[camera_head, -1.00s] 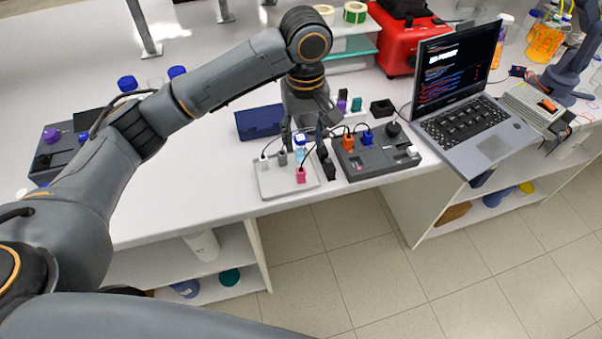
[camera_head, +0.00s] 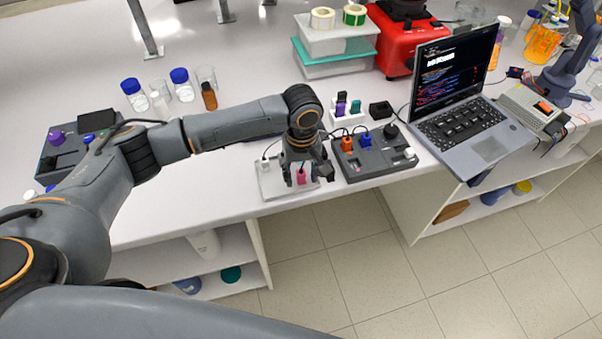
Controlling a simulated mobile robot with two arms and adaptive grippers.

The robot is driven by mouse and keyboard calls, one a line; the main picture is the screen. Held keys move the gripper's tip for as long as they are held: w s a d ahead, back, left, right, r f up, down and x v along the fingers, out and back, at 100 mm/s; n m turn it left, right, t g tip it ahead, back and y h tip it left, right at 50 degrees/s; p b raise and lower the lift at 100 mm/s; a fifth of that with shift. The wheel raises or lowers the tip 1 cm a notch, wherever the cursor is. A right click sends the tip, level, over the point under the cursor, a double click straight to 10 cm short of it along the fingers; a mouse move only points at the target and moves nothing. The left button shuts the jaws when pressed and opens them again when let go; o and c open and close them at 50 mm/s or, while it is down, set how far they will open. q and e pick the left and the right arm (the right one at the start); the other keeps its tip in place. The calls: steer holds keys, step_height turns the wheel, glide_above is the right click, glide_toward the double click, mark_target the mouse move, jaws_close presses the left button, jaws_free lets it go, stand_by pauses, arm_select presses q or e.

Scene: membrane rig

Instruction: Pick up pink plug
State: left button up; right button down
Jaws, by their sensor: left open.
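The pink plug (camera_head: 301,177) stands at the front of a light grey tray (camera_head: 272,188) near the bench's front edge. My left gripper (camera_head: 302,182) is over the tray, pointing down, with its open fingers on either side of the pink plug. I cannot tell whether the fingers touch it. A white plug (camera_head: 265,165) with a black cable stands at the tray's left side. The gripper hides the middle and back of the tray. My right gripper is not in view.
A dark box with an orange plug (camera_head: 346,144) and a blue plug (camera_head: 365,140) stands close to the right of my gripper. A white holder (camera_head: 346,119) is behind it. An open laptop (camera_head: 468,130) is farther right.

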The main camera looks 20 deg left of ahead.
arm_select(q)
steer(key=c, duration=0.9)
steer(key=shift+c, duration=0.3)
steer(key=shift+r, duration=0.1)
steer(key=shift+r+b, duration=0.35)
steer(key=shift+r, duration=0.05)
steer(key=r, duration=0.1)
steer(key=r+b, duration=0.1)
steer(key=shift+d+r, duration=0.3)
steer(key=shift+d, duration=0.05)
steer(key=s+d+r+b, duration=0.2)
steer(key=s+d+r, duration=0.3)
steer(key=d+r, duration=0.4)
steer(key=d, duration=0.3)
steer(key=shift+s+d+r, duration=0.2)
steer(key=shift+r, duration=0.05)
